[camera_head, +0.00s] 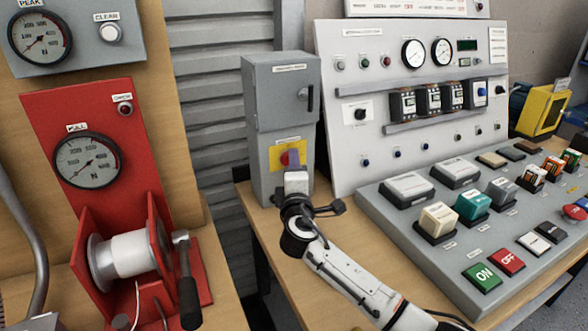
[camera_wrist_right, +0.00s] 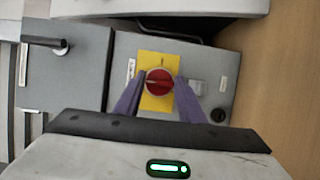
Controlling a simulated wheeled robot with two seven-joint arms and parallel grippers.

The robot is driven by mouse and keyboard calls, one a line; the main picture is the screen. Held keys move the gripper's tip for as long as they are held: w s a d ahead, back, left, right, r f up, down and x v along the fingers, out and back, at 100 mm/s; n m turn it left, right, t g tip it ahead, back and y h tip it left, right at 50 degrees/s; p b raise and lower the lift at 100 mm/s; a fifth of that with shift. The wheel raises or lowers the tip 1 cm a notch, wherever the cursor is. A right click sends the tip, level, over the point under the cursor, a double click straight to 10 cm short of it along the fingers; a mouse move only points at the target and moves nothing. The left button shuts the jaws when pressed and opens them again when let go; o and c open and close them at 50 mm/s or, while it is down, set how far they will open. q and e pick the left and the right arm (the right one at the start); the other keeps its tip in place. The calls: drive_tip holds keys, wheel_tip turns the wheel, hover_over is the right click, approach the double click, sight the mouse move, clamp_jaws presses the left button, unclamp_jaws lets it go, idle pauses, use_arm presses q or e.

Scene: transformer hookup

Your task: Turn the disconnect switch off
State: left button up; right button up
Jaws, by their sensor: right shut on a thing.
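The disconnect switch is a red rotary knob (camera_head: 285,158) on a yellow plate (camera_head: 277,152), low on the front of a grey cabinet (camera_head: 264,100). In the right wrist view the red knob (camera_wrist_right: 160,82) sits in the middle of the yellow plate (camera_wrist_right: 160,58), with a dark line running across its face. My right gripper (camera_head: 293,160) reaches it from the front. Its purple fingers (camera_wrist_right: 158,92) stand on both sides of the knob and are shut on it. The fingers partly hide the plate and its markings. My left gripper is not in view.
The cabinet has a dark handle (camera_head: 310,98) on its upper door. A sloped grey console (camera_head: 400,222) with colored buttons stands to the right, below an upright white panel (camera_head: 400,140). A red winch stand (camera_head: 112,125) with a gauge is at left.

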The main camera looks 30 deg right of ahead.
idle(0.3)
drive_tip(key=o, duration=1)
drive_tip(key=shift+o, duration=0.2)
drive_tip(key=v, duration=1)
drive_tip(key=shift+s+a, duration=0.1)
drive_tip(key=shift+s, duration=0.05)
